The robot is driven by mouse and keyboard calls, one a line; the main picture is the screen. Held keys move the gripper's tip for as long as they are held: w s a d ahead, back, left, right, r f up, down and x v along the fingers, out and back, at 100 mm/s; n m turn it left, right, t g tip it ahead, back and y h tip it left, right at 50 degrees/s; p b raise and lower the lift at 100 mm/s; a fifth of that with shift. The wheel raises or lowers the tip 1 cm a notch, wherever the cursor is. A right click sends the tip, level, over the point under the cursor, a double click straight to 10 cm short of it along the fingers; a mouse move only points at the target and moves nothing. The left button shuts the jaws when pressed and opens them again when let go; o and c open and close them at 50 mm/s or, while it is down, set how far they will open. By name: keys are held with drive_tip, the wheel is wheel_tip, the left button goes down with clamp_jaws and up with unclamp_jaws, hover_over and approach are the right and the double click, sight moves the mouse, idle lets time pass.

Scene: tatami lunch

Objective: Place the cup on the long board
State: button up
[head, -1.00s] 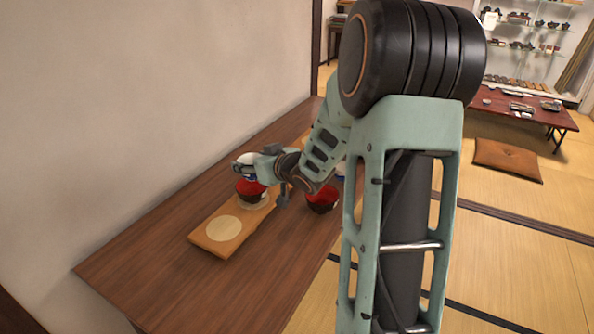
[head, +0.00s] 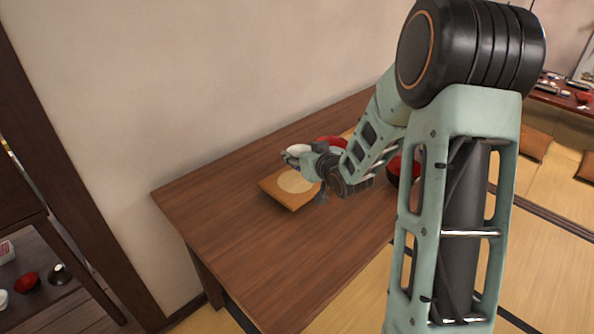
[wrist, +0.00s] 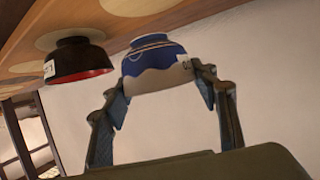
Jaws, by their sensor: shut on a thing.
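The long board (head: 291,204) is pale wood with round light patches and lies on the brown table, partly hidden by my arm. My gripper (head: 295,157) is shut on the cup (head: 298,149), above the board. In the wrist view, which looks upside down, my gripper (wrist: 157,82) has a finger on each side of the blue-and-white cup (wrist: 153,65). The cup's foot faces the board (wrist: 112,24); I cannot tell whether they touch. A red-and-black bowl (wrist: 77,60) sits on a patch beside the cup; it also shows in the head view (head: 331,141).
Another red bowl (head: 393,168) stands right of the board, partly behind my arm. The wall (head: 220,80) runs along the table's far side. The near part of the table (head: 240,235) is clear. A low shelf (head: 45,275) with small dishes stands at the lower left.

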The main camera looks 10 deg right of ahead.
drive_tip(key=shift+w+a+f, duration=0.1)
drive_tip(key=shift+a+f, duration=0.3)
drive_tip(key=shift+f, duration=0.05)
drive_tip(key=shift+a+f+b, duration=0.15)
drive_tip(key=shift+f+b, duration=0.1)
drive_tip(key=shift+f, duration=0.7)
drive_tip(key=shift+a+f+b, duration=0.15)
drive_tip(key=shift+f+b, duration=0.05)
drive_tip(key=shift+f, duration=0.7)
drive_tip(key=shift+f, duration=0.2)
drive_tip(key=o, duration=1.3)
